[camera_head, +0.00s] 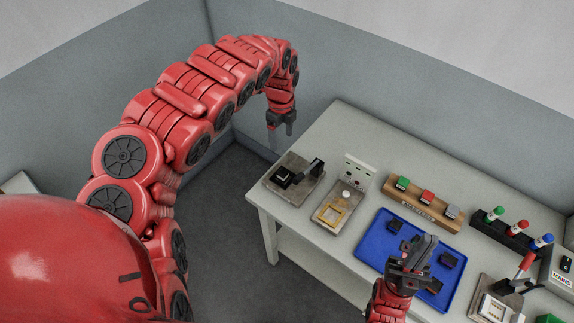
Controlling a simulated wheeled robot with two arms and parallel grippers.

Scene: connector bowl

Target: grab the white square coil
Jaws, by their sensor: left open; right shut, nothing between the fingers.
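A square frame with a pale yellow outline (331,216) lies on a grey base plate near the front left of the table; I cannot tell for sure whether it is the white square coil. Another whitish square part (492,308) sits on a device at the lower right. My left gripper (280,136) is open and empty, pointing down beyond the table's far left edge, apart from both parts. My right gripper (430,243) is shut and empty above the blue tray (373,242), to the right of the yellow-outlined frame.
A black device (286,178) stands left of the frame, and a white panel (358,172) stands behind it. A wooden block (418,209) holds green, red and grey pieces. Dark parts lie in the tray. A black rack with coloured-top items (513,235) stands at right.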

